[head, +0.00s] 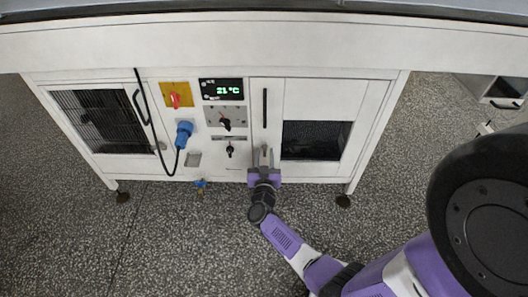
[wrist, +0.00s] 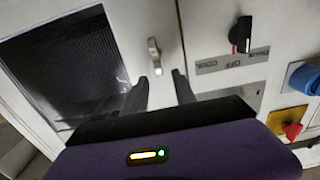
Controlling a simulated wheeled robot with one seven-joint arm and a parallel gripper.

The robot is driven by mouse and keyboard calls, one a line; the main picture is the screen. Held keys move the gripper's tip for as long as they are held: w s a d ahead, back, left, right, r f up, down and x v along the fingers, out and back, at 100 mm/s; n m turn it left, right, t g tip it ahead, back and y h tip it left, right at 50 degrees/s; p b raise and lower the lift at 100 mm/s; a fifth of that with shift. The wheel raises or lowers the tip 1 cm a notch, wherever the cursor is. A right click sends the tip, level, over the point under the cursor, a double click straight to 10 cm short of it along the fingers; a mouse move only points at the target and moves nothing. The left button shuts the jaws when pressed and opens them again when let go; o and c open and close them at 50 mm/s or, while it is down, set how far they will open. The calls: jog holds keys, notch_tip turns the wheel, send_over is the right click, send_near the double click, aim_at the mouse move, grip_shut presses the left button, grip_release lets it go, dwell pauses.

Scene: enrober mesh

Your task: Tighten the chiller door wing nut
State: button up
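The chiller door (head: 366,100) is the right-hand white door, with a dark mesh window and a black vertical handle; it looks shut. In the wrist view, the wing nut (wrist: 154,57) is a small pale metal piece on the white door face beside the mesh window. My gripper (wrist: 160,78) is open, its two dark fingers apart with nothing between them. The wing nut lies just beyond the fingertips, apart from them in the picture. In the head view my gripper (head: 264,152) is at the door's lower left edge and the wing nut cannot be told apart from it.
Left of the door is a control panel with a display (head: 221,89), a red switch (head: 175,100), black knobs (head: 225,124) and a blue plug (head: 184,131) with a hanging black cable. A blue valve (head: 200,183) sits below. The speckled floor in front is clear.

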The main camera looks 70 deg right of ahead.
aim_at(265, 150)
jog(key=shift+x, duration=1.4)
grip_shut()
